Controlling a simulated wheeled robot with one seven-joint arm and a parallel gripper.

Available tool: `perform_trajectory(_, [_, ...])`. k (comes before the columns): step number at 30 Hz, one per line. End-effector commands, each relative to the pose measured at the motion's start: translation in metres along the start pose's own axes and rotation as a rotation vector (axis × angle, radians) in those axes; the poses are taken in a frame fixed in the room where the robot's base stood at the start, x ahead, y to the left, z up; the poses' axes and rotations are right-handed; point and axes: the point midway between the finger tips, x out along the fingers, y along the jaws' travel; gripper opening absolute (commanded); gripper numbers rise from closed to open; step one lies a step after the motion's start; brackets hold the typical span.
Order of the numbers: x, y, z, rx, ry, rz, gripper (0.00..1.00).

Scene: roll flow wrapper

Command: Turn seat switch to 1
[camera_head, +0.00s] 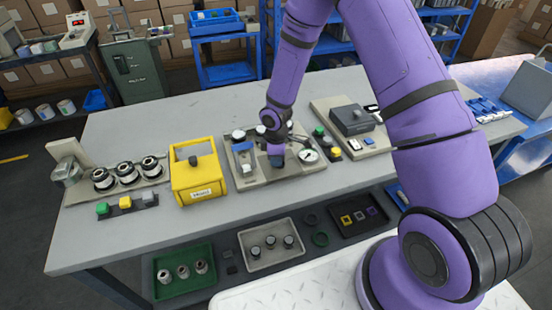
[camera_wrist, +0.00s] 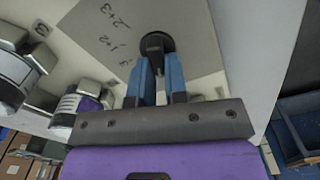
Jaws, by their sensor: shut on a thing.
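The seat switch is a black round knob (camera_wrist: 157,43) on a grey plate (camera_wrist: 120,38) with handwritten marks such as "2+3" and "1+2" in the wrist view. The two blue fingers of my gripper (camera_wrist: 159,70) stand on either side of the knob's grip and are closed on it. Part of the knob is hidden between the fingertips, so I cannot tell which mark it points to. In the head view my gripper (camera_head: 276,158) is down at the beige fixture (camera_head: 300,176) in the middle of the table; the knob is hidden there.
A yellow box (camera_head: 198,182) stands left of the fixture. A round gauge (camera_head: 308,156) sits close to the right of my gripper. A dark grey box (camera_head: 352,119) lies further right. In the wrist view, metal and white cylindrical parts (camera_wrist: 80,98) are close on the left.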

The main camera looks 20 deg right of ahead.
Motion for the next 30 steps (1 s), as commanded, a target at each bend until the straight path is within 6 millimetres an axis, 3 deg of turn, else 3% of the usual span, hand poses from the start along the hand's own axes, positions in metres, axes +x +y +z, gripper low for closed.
perform_trajectory(2, [-0.001, 0.001, 0.0, 0.0, 0.001, 0.002, 0.0])
perform_trajectory(3, [-0.001, 0.001, 0.0, 0.0, 0.001, 0.002, 0.18])
perform_trajectory(6, [-0.001, 0.001, 0.0, 0.001, 0.001, 0.002, 0.39])
perform_trajectory(17, [-0.005, 0.001, 0.0, 0.002, 0.0, 0.001, 0.39])
perform_trajectory(30, [-0.077, 0.002, 0.0, 0.002, 0.002, 0.004, 0.39])
